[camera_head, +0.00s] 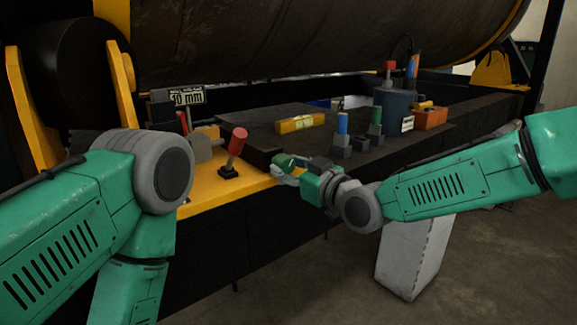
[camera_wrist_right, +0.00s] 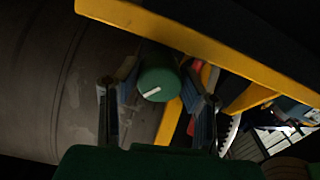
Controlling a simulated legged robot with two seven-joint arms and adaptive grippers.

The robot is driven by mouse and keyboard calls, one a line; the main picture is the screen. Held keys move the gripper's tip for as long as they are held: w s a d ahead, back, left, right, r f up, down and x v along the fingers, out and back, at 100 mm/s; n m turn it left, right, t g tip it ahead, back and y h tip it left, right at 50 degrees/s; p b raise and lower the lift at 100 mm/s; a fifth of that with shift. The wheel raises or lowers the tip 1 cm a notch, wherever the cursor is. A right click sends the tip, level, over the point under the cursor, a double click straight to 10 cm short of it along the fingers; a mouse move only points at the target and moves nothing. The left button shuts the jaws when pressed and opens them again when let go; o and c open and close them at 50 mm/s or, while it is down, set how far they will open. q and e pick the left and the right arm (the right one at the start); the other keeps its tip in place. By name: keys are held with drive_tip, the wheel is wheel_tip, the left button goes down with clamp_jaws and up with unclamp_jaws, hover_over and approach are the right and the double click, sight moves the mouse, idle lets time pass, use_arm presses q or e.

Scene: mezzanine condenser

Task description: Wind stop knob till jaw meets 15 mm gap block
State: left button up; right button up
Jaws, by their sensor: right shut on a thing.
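The stop knob is green with a white line across its face; in the right wrist view the knob (camera_wrist_right: 158,80) sits between my right gripper's (camera_wrist_right: 157,92) two fingers. In the head view my right gripper (camera_head: 284,172) reaches from the right to the bench's front edge, shut on the green knob (camera_head: 285,160). A sign reading 10 mm (camera_head: 187,97) stands at the back left. Grey and orange blocks (camera_head: 208,132) lie below it, partly behind my left arm; I cannot tell which is the jaw or the gap block. My left gripper is not in view.
A red-handled lever (camera_head: 236,142) stands left of the knob. A yellow level (camera_head: 300,123), blue-handled (camera_head: 342,124) and green-handled (camera_head: 376,117) tools, a dark bin (camera_head: 390,108) and an orange box (camera_head: 430,118) stand on the bench. A large drum (camera_head: 300,40) hangs above.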

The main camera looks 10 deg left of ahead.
drive_tip(key=shift+w+a+r, duration=0.1)
drive_tip(key=shift+a+r, duration=0.1)
drive_tip(key=shift+a, duration=0.05)
drive_tip(key=shift+w+d+f, duration=0.1)
drive_tip(key=shift+f+m+b, duration=0.1)
drive_tip(key=shift+m+b, duration=0.45)
drive_tip(key=shift+m, duration=0.25)
drive_tip(key=shift+m+b, duration=0.6)
drive_tip(key=shift+m, duration=1.5)
